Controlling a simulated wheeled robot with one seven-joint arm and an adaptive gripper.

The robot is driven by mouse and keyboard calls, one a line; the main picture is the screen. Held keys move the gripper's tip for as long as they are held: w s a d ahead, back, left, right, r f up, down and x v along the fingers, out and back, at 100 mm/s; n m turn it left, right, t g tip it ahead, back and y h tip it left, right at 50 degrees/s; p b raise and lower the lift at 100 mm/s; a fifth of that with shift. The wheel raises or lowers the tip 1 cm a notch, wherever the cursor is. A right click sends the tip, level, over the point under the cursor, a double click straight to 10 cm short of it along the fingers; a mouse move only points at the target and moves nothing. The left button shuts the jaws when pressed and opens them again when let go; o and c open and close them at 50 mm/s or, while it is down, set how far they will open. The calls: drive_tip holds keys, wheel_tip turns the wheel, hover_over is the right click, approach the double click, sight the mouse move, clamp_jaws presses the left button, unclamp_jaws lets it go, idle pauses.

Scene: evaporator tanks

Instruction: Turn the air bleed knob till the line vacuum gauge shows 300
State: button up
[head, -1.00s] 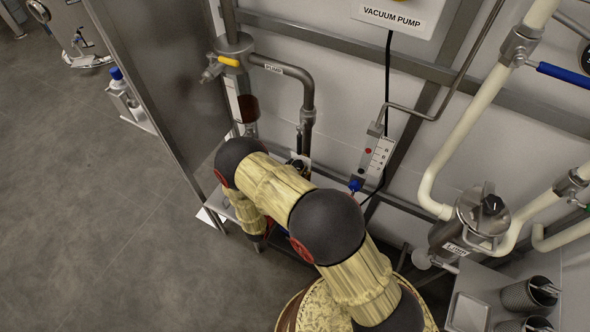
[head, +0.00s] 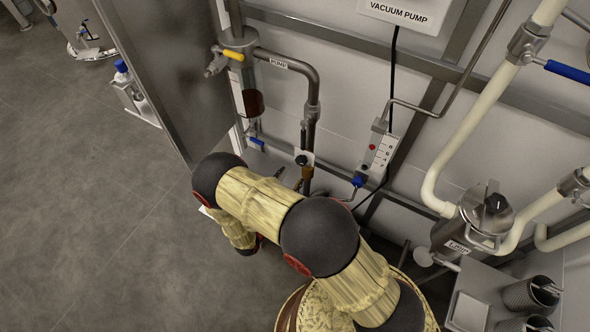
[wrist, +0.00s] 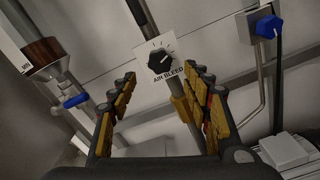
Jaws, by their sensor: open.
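The air bleed knob (wrist: 160,61) is a black pointer knob on a white plate with tick marks and the label AIR BLEED, in the upper middle of the wrist view. In the head view the knob (head: 302,160) is small, just above my arm. My gripper (wrist: 162,76) is open, with its yellow-padded fingers on either side of the knob in the picture. The knob looks beyond the fingertips, with no contact visible. In the head view the gripper is mostly hidden behind my arm. No line vacuum gauge reading can be made out.
A vertical pipe marked PUMP (head: 315,85) runs down to the knob's plate. A blue-knobbed flow meter (head: 379,155) stands to the right. A yellow-handled valve (head: 232,56) and a blue handle (head: 256,142) are left. A steel panel (head: 180,80) stands further left.

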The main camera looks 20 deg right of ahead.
drive_tip(key=shift+v, duration=2.35)
